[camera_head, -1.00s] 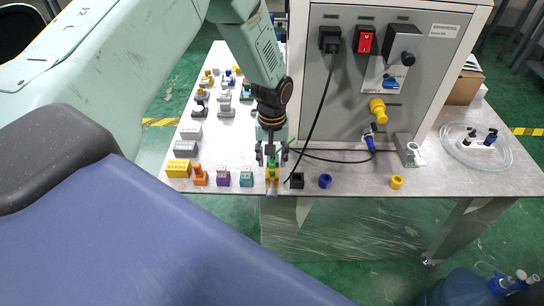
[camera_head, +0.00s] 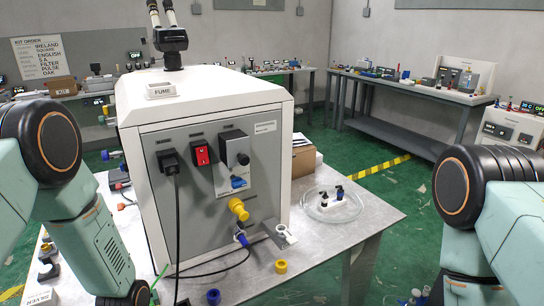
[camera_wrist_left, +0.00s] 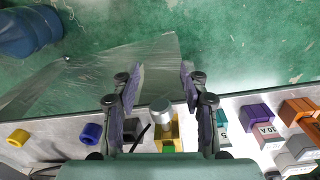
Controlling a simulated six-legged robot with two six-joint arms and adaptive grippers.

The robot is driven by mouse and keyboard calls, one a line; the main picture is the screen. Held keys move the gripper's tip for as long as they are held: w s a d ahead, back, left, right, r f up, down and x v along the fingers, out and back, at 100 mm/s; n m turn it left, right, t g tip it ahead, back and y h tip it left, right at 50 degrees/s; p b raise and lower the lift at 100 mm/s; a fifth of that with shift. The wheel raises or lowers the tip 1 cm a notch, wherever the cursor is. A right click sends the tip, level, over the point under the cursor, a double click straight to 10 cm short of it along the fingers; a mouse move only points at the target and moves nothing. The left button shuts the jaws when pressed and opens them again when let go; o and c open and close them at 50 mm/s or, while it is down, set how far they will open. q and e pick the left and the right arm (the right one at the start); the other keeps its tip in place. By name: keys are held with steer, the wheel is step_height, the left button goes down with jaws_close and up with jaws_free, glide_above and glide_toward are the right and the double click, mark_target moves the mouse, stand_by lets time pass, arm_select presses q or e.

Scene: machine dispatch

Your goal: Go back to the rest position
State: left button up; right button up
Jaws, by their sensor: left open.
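My left gripper (camera_wrist_left: 160,82) shows in the left wrist view with its two fingers spread and nothing between the tips. A yellow and green piece with a silver round top (camera_wrist_left: 162,115) stands at the table edge, seen between the fingers lower in the picture; I cannot tell its distance from them. In the head view my left arm (camera_head: 85,230) comes down at the left, and its gripper is below the picture. My right arm (camera_head: 490,215) shows at the right edge; its gripper is out of view.
The white-grey machine (camera_head: 205,215) stands on the table (camera_head: 350,232). A blue ring (camera_head: 213,296) and yellow ring (camera_head: 281,267) lie before it. Purple (camera_wrist_left: 255,116) and orange (camera_wrist_left: 297,110) pieces are near the gripper.

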arm_select(q)
steer(key=s+d+m, duration=0.3)
steer(key=s+m, duration=0.1)
steer(key=s, duration=1.7)
step_height(320, 180, down, 16)
steer(key=b, duration=1.6)
steer(key=shift+y, duration=0.3)
